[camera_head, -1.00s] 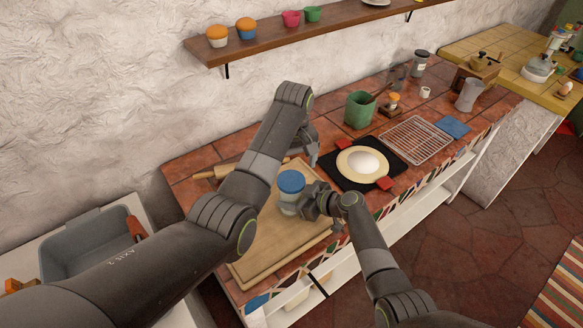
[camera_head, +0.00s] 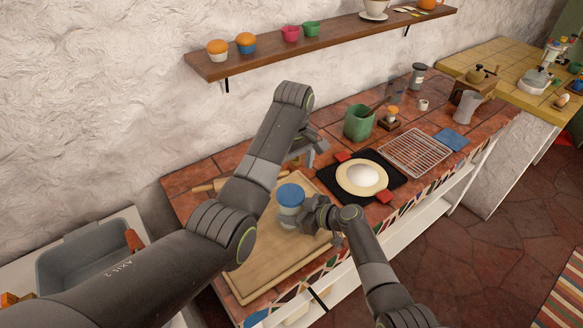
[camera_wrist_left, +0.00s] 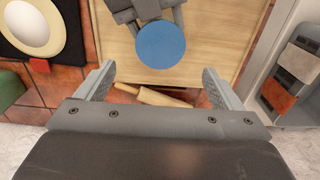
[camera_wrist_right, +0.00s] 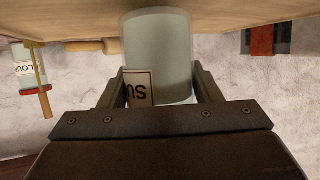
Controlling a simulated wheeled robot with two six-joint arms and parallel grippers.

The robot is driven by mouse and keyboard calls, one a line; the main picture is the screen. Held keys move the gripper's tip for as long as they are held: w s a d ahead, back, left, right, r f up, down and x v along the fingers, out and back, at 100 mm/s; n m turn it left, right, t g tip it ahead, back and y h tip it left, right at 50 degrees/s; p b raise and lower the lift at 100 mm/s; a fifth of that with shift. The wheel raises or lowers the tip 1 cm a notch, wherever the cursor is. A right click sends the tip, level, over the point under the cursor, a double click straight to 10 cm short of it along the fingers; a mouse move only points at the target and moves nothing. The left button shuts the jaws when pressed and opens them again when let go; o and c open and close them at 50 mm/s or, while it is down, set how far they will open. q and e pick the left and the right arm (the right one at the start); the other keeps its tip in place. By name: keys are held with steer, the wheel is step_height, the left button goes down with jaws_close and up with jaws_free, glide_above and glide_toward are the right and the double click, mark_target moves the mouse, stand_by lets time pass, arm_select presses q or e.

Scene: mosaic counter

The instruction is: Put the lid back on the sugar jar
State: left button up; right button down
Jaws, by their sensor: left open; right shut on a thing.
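The sugar jar (camera_head: 291,207) is a pale cylinder standing upright at the wooden board, with its round blue lid (camera_head: 290,193) on top. Whether the lid is fully seated cannot be told. My right gripper (camera_head: 312,213) is shut around the jar's side. In the right wrist view the jar (camera_wrist_right: 157,50) shows between the fingers with part of its label, and the lid is out of sight. My left gripper (camera_head: 313,150) is open and empty, above and behind the jar. In the left wrist view the blue lid (camera_wrist_left: 160,46) lies just beyond its spread fingers.
A rolling pin (camera_wrist_left: 160,97) lies by the wooden board (camera_head: 256,262). A black mat (camera_head: 335,184) with a dough round (camera_head: 362,178), a green pot (camera_head: 358,122) and a wire rack (camera_head: 415,152) stand to the right. A grey sink (camera_head: 85,262) is at left.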

mark_target(290, 193)
arm_select(q)
steer(key=shift+a+f, duration=0.1)
steer(key=shift+f, duration=3.9)
steer(key=shift+c, duration=0.2)
steer(key=c, duration=1)
steer(key=shift+m, duration=1.6)
steer(key=o, duration=1.1)
steer(key=shift+r, duration=0.1)
